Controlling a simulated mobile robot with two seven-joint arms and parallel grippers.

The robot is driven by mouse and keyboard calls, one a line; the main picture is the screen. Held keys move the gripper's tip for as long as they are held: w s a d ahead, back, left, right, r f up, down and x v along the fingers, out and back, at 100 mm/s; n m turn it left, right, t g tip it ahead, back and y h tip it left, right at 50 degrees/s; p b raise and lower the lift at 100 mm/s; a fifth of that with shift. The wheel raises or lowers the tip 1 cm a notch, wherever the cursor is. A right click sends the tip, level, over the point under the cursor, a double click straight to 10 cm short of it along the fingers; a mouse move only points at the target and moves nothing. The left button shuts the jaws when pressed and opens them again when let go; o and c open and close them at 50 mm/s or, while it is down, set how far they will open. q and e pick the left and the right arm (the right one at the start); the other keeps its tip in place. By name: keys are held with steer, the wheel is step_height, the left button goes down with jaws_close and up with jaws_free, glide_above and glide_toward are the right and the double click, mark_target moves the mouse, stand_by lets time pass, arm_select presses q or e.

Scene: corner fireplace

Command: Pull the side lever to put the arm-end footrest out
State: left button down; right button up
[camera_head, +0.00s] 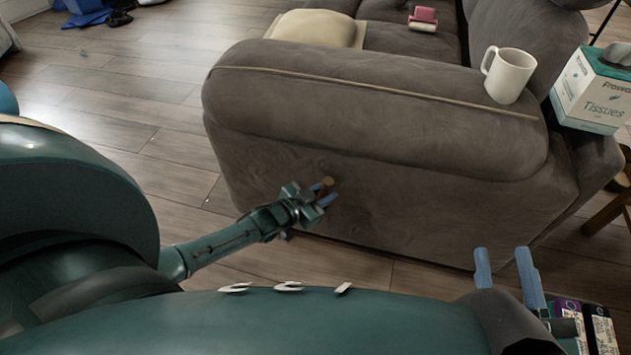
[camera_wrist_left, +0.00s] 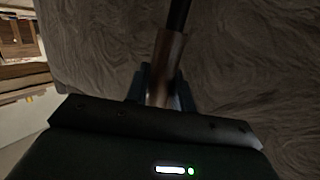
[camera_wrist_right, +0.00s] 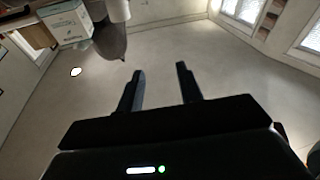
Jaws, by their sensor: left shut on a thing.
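The side lever (camera_head: 327,185) has a brown wooden-looking handle and sits against the outer side of the sofa's arm end. My left gripper (camera_head: 322,194) is shut on the lever handle. In the left wrist view the handle (camera_wrist_left: 167,55) stands between the two fingers (camera_wrist_left: 160,88), with a dark shaft beyond it. The grey-brown sofa (camera_head: 400,200) fills the middle of the head view, and no footrest shows put out from it. My right gripper (camera_head: 504,262) is open and empty, low at the right; its parted fingers also show in the right wrist view (camera_wrist_right: 159,82).
A white mug (camera_head: 508,76) stands on the sofa arm. A tissue box (camera_head: 590,95) is at the right above a wooden stool (camera_head: 608,212). A cushion (camera_head: 316,29) is on the seat.

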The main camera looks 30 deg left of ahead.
arm_select(q)
steer(key=shift+w+d+f+m+g+p, duration=0.15)
steer(key=shift+d+m+g+p, duration=0.15)
steer(key=shift+d+m+p, duration=0.35)
arm_select(e)
steer(key=shift+d+h, duration=0.2)
steer(key=shift+h, duration=0.1)
arm_select(q)
steer(key=shift+d, duration=0.15)
steer(key=c, duration=1.2)
jaws_free()
steer(key=p+v, duration=0.5)
steer(key=v, duration=0.8)
arm_select(e)
steer(key=shift+d+f+m+g+h, duration=0.1)
steer(key=shift+d+m+g+h, duration=0.3)
steer(key=shift+d+g+h, duration=0.65)
arm_select(q)
steer(key=shift+d, duration=0.15)
arm_select(e)
steer(key=shift+a, duration=0.2)
